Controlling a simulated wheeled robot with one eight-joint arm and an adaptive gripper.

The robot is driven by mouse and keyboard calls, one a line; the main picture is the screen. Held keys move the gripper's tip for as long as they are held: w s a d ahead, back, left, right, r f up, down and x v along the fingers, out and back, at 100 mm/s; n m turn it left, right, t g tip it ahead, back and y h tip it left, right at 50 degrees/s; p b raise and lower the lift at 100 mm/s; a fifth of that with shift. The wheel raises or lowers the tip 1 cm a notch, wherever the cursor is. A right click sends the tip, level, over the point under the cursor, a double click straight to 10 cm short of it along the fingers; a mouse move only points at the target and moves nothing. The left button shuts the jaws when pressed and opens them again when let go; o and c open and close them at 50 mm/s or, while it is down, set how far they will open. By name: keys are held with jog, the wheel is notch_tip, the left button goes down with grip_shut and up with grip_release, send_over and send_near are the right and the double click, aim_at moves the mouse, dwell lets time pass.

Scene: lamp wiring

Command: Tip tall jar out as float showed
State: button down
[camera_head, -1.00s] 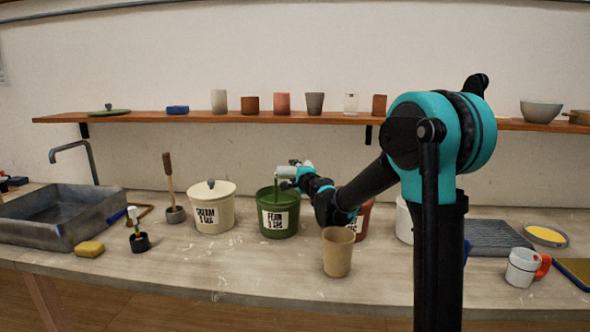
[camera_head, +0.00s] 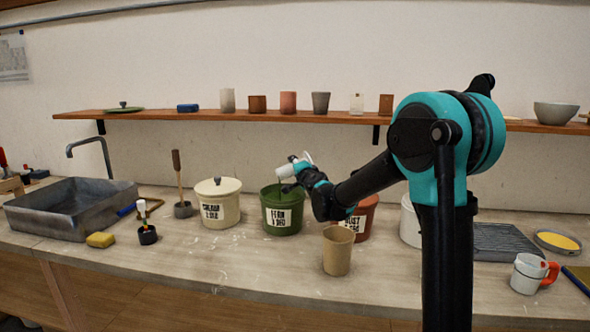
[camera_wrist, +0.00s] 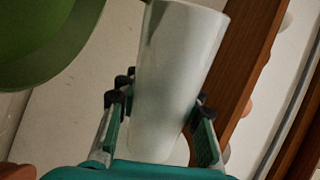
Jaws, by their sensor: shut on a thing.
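A tall white jar (camera_head: 287,171) lies tipped in my gripper (camera_head: 300,172), above the rim of a green bucket (camera_head: 282,218) labelled fern. In the wrist view the jar (camera_wrist: 178,80) stands between both fingers, which press on its sides. The jar's inside is hidden there, and part of the green bucket (camera_wrist: 45,40) shows at upper left. A small stick with a white top and coloured bands stands in a black base (camera_head: 147,235) left of the buckets; I cannot tell if it is the float.
A lidded cream bucket (camera_head: 217,208) stands left of the green one, a rust-red bucket (camera_head: 365,220) right of it. A tan cup (camera_head: 338,255) stands in front, under my arm. A shelf (camera_head: 180,115) runs behind. The front counter is mostly clear.

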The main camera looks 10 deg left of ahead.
jog(key=shift+a+r+n, duration=0.15)
jog(key=shift+r+n, duration=0.1)
jog(key=shift+n, duration=0.15)
dwell(2.2)
jog(key=a+m, duration=0.1)
jog(key=m, duration=0.6)
jog(key=s+a+m, duration=0.1)
jog(key=m, duration=0.6)
jog(key=a+m, duration=0.1)
jog(key=m, duration=0.7)
jog(key=shift+s+a+r, duration=0.15)
jog(key=shift+s, duration=0.15)
